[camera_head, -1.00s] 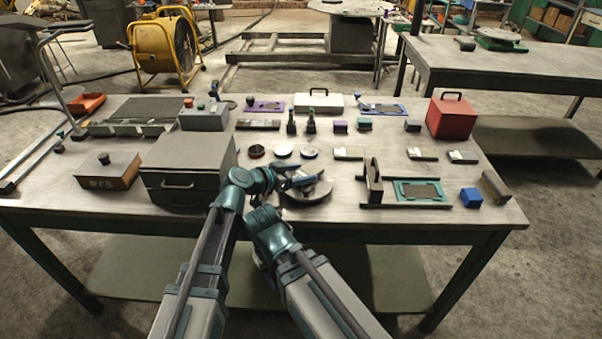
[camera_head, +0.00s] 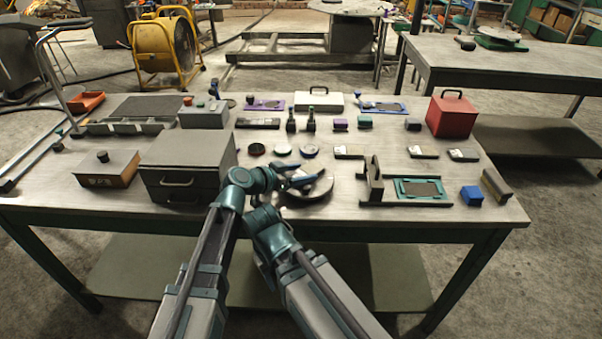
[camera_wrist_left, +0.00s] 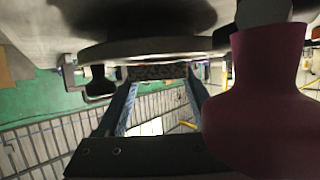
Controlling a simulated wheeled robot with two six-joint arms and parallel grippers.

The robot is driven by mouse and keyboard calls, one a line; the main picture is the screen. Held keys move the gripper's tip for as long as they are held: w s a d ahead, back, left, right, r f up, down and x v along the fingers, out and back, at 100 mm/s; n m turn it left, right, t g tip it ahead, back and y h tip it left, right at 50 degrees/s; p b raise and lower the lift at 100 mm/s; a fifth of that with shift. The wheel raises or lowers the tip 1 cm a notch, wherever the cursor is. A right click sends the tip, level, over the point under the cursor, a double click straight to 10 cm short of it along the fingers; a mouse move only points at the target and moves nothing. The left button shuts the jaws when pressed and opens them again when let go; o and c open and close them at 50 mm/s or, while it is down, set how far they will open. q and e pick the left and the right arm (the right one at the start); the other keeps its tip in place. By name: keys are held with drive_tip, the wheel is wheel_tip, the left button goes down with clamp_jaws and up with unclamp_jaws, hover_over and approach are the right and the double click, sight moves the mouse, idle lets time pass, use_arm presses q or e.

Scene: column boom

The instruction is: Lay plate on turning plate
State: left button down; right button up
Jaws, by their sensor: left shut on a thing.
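My left gripper (camera_head: 301,177) is over the grey round turning plate (camera_head: 318,190) near the table's front middle. In the left wrist view, the blue fingers of the left gripper (camera_wrist_left: 157,80) are shut on a dark speckled plate (camera_wrist_left: 157,71), seen edge-on. The pale rim of the turning plate (camera_wrist_left: 150,49) lies right against it in that picture. I cannot tell whether the two touch. The gripper and arm hide part of the turning plate in the head view. My right gripper is not in view.
A grey drawer box (camera_head: 186,165) stands close left of the arm. Three small discs (camera_head: 283,150) lie just behind the gripper. A stand with a teal-framed pad (camera_head: 422,188) is to the right. A large dull-red thing (camera_wrist_left: 262,100) fills the wrist view's right side.

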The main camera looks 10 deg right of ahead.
use_arm(q)
drive_tip(key=shift+f, duration=0.25)
unclamp_jaws()
drive_tip(key=p+v, duration=0.5)
drive_tip(key=v, duration=0.9)
